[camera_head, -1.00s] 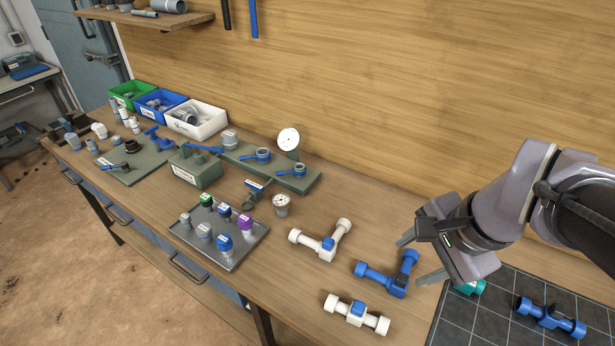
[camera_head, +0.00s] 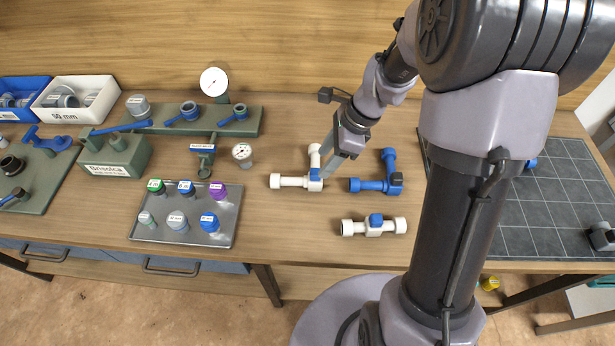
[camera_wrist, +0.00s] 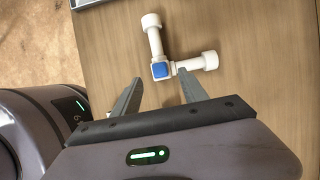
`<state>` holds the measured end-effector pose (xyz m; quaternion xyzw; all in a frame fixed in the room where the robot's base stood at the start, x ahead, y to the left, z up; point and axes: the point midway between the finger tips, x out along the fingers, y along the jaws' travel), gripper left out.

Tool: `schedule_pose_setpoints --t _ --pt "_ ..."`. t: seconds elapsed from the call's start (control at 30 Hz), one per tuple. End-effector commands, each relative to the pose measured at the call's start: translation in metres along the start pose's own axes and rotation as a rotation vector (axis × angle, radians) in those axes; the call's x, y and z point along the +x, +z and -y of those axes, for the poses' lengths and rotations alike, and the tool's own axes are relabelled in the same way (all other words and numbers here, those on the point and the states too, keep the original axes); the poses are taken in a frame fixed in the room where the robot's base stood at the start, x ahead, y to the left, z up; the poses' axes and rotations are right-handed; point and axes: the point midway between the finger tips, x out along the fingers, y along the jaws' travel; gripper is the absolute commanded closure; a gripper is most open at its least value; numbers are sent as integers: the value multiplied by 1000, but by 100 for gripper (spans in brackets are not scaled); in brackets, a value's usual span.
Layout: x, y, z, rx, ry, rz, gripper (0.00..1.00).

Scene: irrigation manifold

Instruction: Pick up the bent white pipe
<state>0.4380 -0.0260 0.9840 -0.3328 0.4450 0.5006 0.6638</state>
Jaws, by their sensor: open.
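The bent white pipe (camera_head: 290,181) lies on the wooden bench, an L shape with a blue square at its corner. In the wrist view the pipe (camera_wrist: 154,40) is ahead of my gripper (camera_wrist: 158,78), its blue corner roughly between the fingertips. My gripper (camera_head: 334,165) is open and empty, pointing down at the pipe's corner from the right. One fingertip overlaps the pipe's short arm in the wrist view. I cannot tell whether the fingers touch it or how high they are.
A bent blue pipe (camera_head: 372,185) lies just right of the white one. A straight white pipe (camera_head: 353,228) with a blue square lies in front. A metal tray (camera_head: 145,231) with several coloured caps is to the left. A small gauge (camera_head: 242,152) stands behind left.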

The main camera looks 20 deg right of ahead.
Motion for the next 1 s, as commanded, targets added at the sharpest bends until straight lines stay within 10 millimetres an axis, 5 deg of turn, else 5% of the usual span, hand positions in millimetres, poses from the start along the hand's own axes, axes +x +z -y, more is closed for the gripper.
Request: schedule_pose_setpoints --t 0.3,0.5,0.77,1.0 --pt "53 1 0 -2 2 0 49" --pt "51 3 0 -2 1 0 49" --pt "51 2 0 -1 1 0 100" --pt "51 2 0 -1 0 0 100"
